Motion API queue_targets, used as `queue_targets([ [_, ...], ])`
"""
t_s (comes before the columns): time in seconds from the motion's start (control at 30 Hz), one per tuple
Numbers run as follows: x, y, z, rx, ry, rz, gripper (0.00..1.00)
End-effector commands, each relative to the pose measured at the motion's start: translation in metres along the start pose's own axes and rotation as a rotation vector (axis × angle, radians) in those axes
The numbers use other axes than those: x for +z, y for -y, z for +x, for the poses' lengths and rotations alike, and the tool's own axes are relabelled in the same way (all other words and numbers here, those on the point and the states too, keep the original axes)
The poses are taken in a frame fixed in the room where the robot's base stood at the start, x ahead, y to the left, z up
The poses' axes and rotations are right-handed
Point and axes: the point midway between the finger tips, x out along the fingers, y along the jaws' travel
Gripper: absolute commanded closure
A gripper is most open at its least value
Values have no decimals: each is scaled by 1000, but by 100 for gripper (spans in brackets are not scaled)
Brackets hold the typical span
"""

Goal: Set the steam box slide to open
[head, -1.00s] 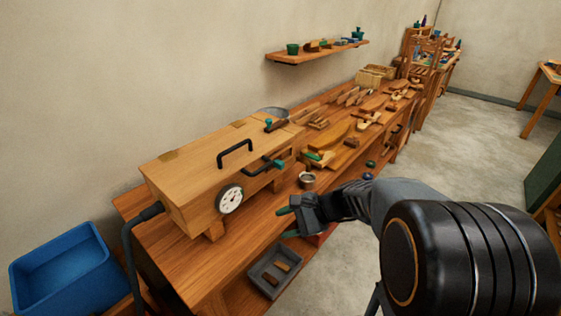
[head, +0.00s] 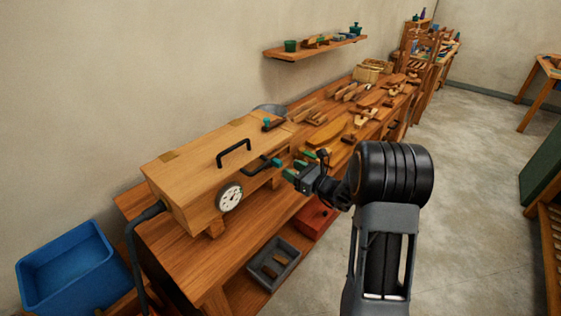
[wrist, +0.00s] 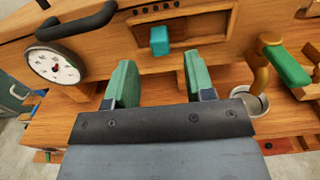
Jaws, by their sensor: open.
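The steam box (head: 205,165) is a long wooden box on the bench, with a round white dial (head: 230,197) and a black lid handle (head: 234,152). In the wrist view, its front (wrist: 105,50) shows a recessed panel with dark vent holes (wrist: 165,10) and a small teal knob (wrist: 160,40). My gripper (head: 293,169) is open and empty at the right part of the box front. In the wrist view, the knob appears ahead of and between the green fingertips (wrist: 161,75), apart from them. I cannot make out the knob in the head view.
A green-gripped lever (wrist: 287,65) is right of the knob, above a metal cup (wrist: 250,105). A grey tray (head: 274,264) and a red box (head: 316,218) sit on the lower shelf. A blue bin (head: 65,265) stands left.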

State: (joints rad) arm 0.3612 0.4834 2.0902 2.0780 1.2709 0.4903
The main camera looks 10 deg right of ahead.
Motion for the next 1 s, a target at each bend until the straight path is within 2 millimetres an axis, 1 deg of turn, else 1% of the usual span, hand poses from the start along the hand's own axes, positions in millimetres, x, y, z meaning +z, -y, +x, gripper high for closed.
queue_targets([
  [0.03,2,-1,10,3,0,0,51],
  [0.2,1,-1,36,4,0,0,51],
  [0.4,1,-1,53,2,-1,0,51],
  [0.6,0,-1,59,2,0,-1,51],
  [0.83,0,-1,59,1,0,-1,51],
  [1.0,0,-1,58,1,0,-1,67],
])
